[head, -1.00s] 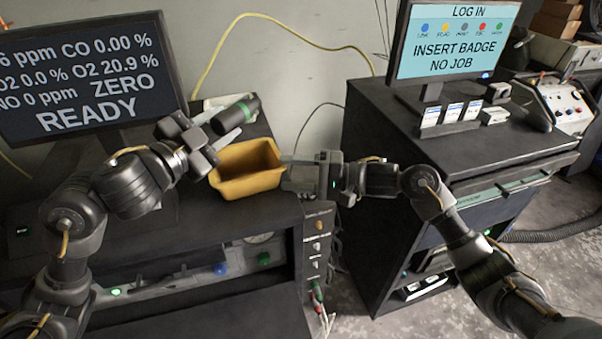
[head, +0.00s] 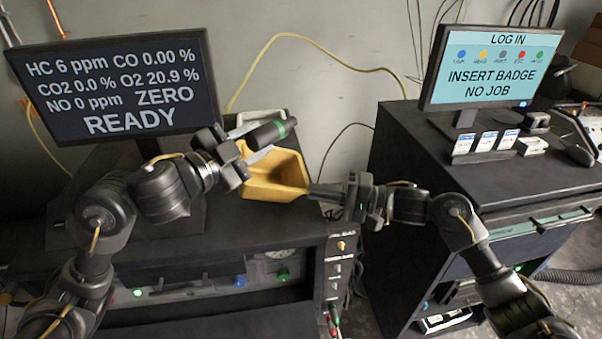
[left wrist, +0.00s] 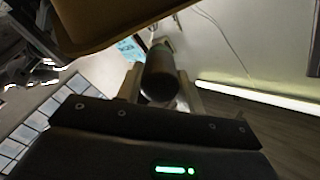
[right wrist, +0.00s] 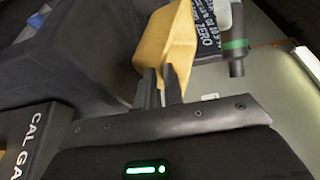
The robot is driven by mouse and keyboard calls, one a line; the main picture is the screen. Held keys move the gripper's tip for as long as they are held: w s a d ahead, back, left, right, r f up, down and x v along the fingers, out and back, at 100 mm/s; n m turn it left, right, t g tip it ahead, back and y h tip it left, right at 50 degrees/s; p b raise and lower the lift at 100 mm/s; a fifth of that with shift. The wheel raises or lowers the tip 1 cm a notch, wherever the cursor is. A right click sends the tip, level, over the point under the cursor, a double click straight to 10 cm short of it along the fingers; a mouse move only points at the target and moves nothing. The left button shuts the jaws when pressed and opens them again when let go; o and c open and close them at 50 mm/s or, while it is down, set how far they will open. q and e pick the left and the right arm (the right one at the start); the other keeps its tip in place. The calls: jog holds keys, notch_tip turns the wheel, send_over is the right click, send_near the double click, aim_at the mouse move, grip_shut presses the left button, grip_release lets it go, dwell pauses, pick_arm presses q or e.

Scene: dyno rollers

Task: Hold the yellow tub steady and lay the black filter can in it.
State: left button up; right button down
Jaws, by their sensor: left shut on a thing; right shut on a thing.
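The yellow tub (head: 277,185) stands on the black cabinet top, left of the right gripper. My right gripper (head: 314,190) is shut on the tub's right side; its two fingers pinch the tub wall in the right wrist view (right wrist: 165,82). My left gripper (head: 247,150) is shut on the black filter can (head: 266,135), which has a green band near its right end. The can lies slantwise above the tub's back left rim, apart from the tub floor. The can also shows between the fingers in the left wrist view (left wrist: 160,75), near the tub (left wrist: 105,22).
A monitor reading READY (head: 118,88) stands close behind my left arm. A second dark cabinet (head: 420,165) with a log-in screen (head: 495,65) stands at the right. A yellow cable (head: 310,38) hangs on the wall.

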pick_arm(q)
jog(key=shift+s+d+r+m+g+h, duration=0.15)
jog(key=shift+s+m+g+h, duration=0.2)
jog(key=shift+m+g, duration=0.2)
pick_arm(e)
jog(key=shift+f, duration=0.3)
pick_arm(q)
jog(key=s+d+m+g+y, duration=0.4)
jog(key=s+d+m+g, duration=0.3)
jog(key=d+m+g, duration=0.45)
pick_arm(e)
jog(key=shift+d, duration=0.1)
pick_arm(q)
jog(key=w+a+r+m+t+y, duration=0.3)
jog(key=w+a+r+m+y, duration=0.1)
jog(key=a+y, duration=0.4)
jog(key=shift+n+h, duration=0.3)
jog(key=shift+h, duration=0.15)
jog(key=shift+w+a+f, duration=0.7)
jog(key=shift+w+f, duration=0.1)
jog(key=shift+w, duration=0.15)
jog(key=shift+w+a+f, duration=0.7)
jog(key=shift+w+f, duration=0.1)
jog(key=shift+w, duration=0.2)
jog(key=shift+w+a+f, duration=0.7)
jog(key=shift+w+f, duration=0.1)
jog(key=shift+w, duration=0.15)
jog(key=shift+w+f, duration=0.2)
jog(key=shift+f, duration=0.9)
